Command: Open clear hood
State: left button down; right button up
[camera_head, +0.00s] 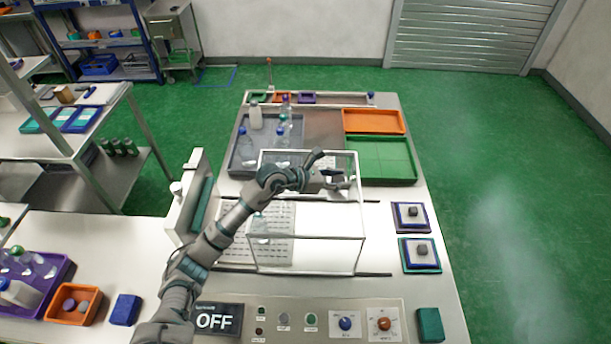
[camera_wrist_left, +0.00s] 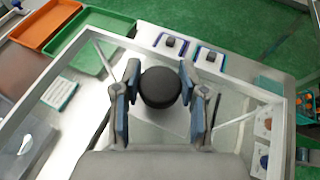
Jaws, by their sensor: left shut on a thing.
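The clear hood (camera_head: 305,237) is a see-through box with white edges in the middle of the bench in the head view. It stands over part of a perforated plate (camera_head: 268,250). My left gripper (camera_head: 340,180) is over the far right part of the hood. In the left wrist view its two blue-padded fingers (camera_wrist_left: 160,92) are on either side of a round black knob (camera_wrist_left: 160,87) and shut on it. The knob is hidden in the head view. The white hood frame (camera_wrist_left: 45,80) also shows in the wrist view. My right gripper is not in view.
A grey tray with bottles (camera_head: 240,158), an orange tray (camera_head: 373,121) and a green tray (camera_head: 385,158) lie beyond the hood. Two small square pads (camera_head: 411,217) lie to its right. A control panel with an OFF display (camera_head: 213,321) is at the front.

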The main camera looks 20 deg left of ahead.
pick_arm(q)
jog(key=w+d, duration=0.2)
jog(key=d, duration=0.8)
jog(key=shift+w, duration=0.3)
jog(key=shift+a, duration=0.1)
jog(key=c, duration=0.6)
grip_release()
jog(key=v, duration=1.2)
jog(key=shift+a+f, duration=0.1)
